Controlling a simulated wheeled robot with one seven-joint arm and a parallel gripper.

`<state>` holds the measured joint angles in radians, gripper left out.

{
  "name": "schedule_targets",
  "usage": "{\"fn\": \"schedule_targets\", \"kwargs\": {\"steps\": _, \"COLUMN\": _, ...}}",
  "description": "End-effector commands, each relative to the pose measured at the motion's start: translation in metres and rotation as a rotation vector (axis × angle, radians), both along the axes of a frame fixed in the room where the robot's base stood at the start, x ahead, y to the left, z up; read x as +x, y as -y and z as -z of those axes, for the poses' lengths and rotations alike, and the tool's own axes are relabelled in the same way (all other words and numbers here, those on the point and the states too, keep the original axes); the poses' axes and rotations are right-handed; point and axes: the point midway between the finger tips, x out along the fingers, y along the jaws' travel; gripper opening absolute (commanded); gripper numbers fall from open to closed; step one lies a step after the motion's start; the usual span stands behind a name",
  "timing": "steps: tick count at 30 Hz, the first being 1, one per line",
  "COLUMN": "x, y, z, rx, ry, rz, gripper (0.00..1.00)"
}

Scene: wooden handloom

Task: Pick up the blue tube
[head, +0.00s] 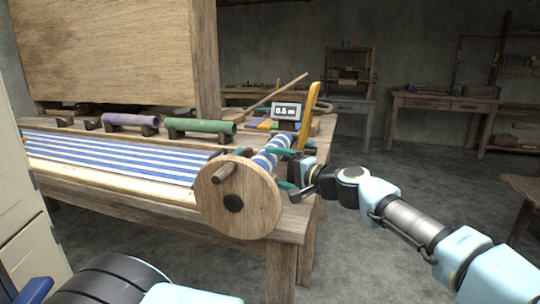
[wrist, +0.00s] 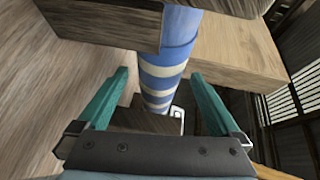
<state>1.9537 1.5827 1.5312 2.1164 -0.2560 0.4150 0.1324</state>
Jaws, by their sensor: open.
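A blue-and-white striped cylinder (wrist: 162,78) runs between my two fingers in the wrist view, with a plain blue part at its upper end. In the head view a striped blue-and-white piece (head: 272,152) shows beside the loom's round wooden wheel, partly hidden by it. My gripper (head: 283,169) is open at the right end of the loom. In the wrist view its teal fingers (wrist: 160,75) stand either side of the cylinder, with a gap on each side. I cannot tell whether the cylinder is the blue tube.
A purple tube (head: 135,119) and a green tube (head: 200,126) lie on rests behind the striped cloth (head: 120,153). The wooden wheel (head: 238,197) stands just left of my gripper. A yellow upright piece (head: 308,115) and a "0.5 m" sign (head: 286,111) stand behind it.

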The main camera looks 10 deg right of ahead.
Motion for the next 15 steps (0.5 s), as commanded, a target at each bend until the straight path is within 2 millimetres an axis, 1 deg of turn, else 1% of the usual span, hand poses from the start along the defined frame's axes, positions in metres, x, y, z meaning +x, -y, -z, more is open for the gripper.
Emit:
{"fn": "schedule_targets", "kwargs": {"steps": 1, "x": 0.007, "y": -0.006, "z": -0.002, "rx": 0.001, "ry": 0.0, "rz": -0.003, "gripper": 1.0}}
{"fn": "schedule_targets", "kwargs": {"steps": 3, "x": 0.014, "y": -0.01, "z": 0.0, "rx": 0.0, "ry": 0.0, "rz": -0.002, "gripper": 1.0}}
{"fn": "schedule_targets", "kwargs": {"steps": 6, "x": 0.021, "y": -0.014, "z": 0.002, "rx": 0.001, "ry": -0.001, "rz": -0.001, "gripper": 1.0}}
{"fn": "schedule_targets", "kwargs": {"steps": 13, "x": 0.022, "y": -0.014, "z": 0.003, "rx": 0.001, "ry": 0.0, "rz": 0.001, "gripper": 1.0}}
{"fn": "schedule_targets", "kwargs": {"steps": 14, "x": 0.022, "y": -0.014, "z": 0.003, "rx": 0.001, "ry": 0.0, "rz": 0.001, "gripper": 0.99}}
{"fn": "schedule_targets", "kwargs": {"steps": 15, "x": 0.022, "y": -0.014, "z": 0.003, "rx": 0.001, "ry": 0.0, "rz": 0.001, "gripper": 0.94}}
